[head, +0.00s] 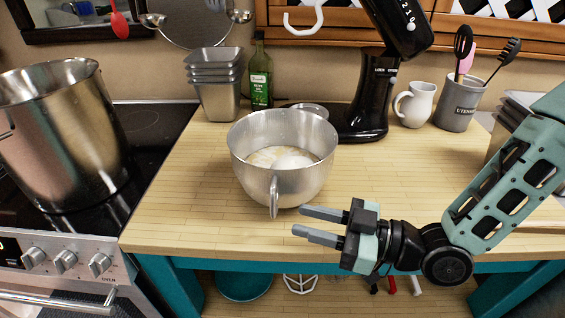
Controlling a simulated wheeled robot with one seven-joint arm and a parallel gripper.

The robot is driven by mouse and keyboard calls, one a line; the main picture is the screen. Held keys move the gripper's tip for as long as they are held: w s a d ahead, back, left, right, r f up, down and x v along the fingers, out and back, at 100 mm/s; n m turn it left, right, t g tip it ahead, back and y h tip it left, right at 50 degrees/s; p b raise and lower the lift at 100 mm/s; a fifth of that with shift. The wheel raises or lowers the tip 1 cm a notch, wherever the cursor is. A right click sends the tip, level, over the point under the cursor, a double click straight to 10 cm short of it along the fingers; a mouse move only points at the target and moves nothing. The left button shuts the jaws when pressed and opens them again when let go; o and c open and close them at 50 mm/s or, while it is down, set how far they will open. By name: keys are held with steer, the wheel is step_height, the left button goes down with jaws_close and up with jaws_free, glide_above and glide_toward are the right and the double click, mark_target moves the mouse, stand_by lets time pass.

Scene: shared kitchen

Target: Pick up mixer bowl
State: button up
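The mixer bowl (310,178) is a shiny metal bowl with a vertical handle (274,196) on its near side. It stands upright on the wooden counter and holds a pale, whitish mix. My gripper (312,224) is in front of the counter's near edge in the picture, just right of and below the handle. Its two grey fingers point left and are spread apart with nothing between them. The fingers appear apart from the bowl; the exact depth gap to the handle is hard to tell.
A black stand mixer (370,100) stands behind the bowl. A green bottle (260,80) and stacked metal tins (216,95) are behind left. A white mug (415,105) and utensil crock (458,105) are at right. A large pot (60,135) sits on the stove at left. The counter left of the bowl is clear.

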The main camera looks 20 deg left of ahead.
mark_target(272, 213)
steer(key=shift+a, duration=0.95)
steer(key=a+p, duration=0.1)
steer(key=a, duration=0.2)
steer(key=a+p, duration=0.1)
steer(key=shift+w+a+r+p, duration=0.15)
steer(key=shift+a+r+p, duration=0.15)
steer(key=shift+a, duration=0.1)
steer(key=shift+a+f, duration=0.15)
steer(key=shift+a, duration=0.15)
steer(key=shift+w, duration=0.1)
steer(key=shift+c, duration=0.3)
jaws_close()
